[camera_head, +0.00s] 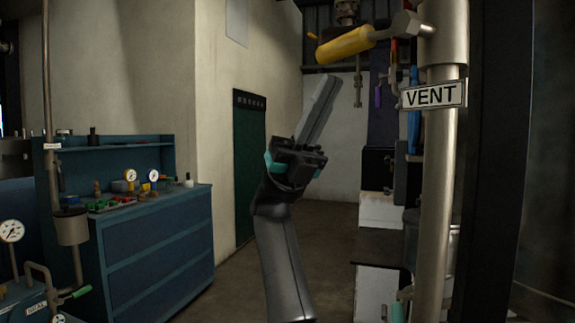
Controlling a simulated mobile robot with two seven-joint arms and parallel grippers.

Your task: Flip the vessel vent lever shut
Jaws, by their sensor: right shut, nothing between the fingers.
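The vent lever has a yellow grip (345,45) and sticks out to the left from a metal valve body (408,24) near the top of a vertical pipe (438,170). Its free end tilts slightly down. A white VENT sign (433,95) is on the pipe below the valve. My right gripper (329,78) points up, its fingers together and empty. My left gripper is not in view.
A blue workbench (155,240) with gauges and small parts stands at the left. A dark post (497,150) rises right of the pipe. A pale wall (215,100) and a dark green door (248,165) are behind. Floor (310,235) shows clear in the middle.

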